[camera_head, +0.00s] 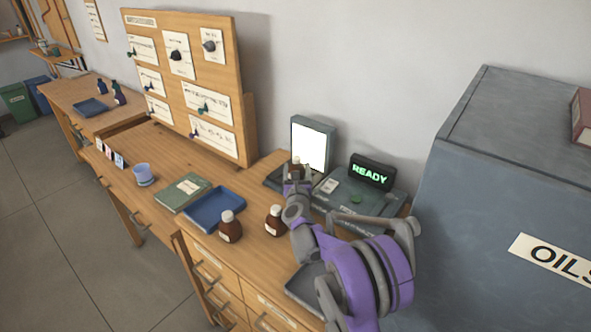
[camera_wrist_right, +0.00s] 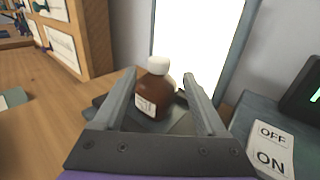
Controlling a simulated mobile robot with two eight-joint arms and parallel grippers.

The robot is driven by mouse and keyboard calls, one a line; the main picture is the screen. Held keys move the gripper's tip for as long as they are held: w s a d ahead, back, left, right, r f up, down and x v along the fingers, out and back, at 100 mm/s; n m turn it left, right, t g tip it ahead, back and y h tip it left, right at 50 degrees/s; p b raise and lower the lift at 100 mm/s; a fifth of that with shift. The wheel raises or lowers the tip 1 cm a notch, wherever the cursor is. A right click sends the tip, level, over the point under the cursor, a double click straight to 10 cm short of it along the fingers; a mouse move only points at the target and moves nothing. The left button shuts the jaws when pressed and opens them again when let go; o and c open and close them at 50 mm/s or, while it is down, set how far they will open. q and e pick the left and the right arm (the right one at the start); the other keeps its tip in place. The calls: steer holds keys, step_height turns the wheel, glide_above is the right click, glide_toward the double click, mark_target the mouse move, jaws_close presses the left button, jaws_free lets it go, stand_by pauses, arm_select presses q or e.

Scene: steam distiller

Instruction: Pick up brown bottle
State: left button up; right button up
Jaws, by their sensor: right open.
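A brown bottle (camera_wrist_right: 153,88) with a white cap and a pale label stands upright on a dark base in front of a bright white panel. In the head view this bottle (camera_head: 296,165) is partly hidden by my right gripper. My right gripper (camera_wrist_right: 160,85) is open, with one finger on each side of the bottle; I cannot tell whether they touch it. In the head view the right gripper (camera_head: 298,178) is at the bottle. Two more brown bottles, one (camera_head: 230,227) and another (camera_head: 275,221), stand on the desk. My left gripper is not in view.
A device with a READY display (camera_head: 371,172) and an ON/OFF switch (camera_wrist_right: 271,148) is close on the right. A blue tray (camera_head: 215,209), a green book (camera_head: 184,191) and a blue cup (camera_head: 142,174) stand left. A big grey cabinet (camera_head: 500,200) bounds the right.

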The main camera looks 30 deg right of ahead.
mark_target(297, 164)
steer(key=x, duration=0.4)
steer(key=shift+w+d+p, duration=0.15)
steer(key=shift+w+p, duration=0.15)
steer(key=shift+p, duration=0.05)
steer(key=shift+s, duration=0.1)
steer(key=shift+c, duration=0.3)
jaws_close()
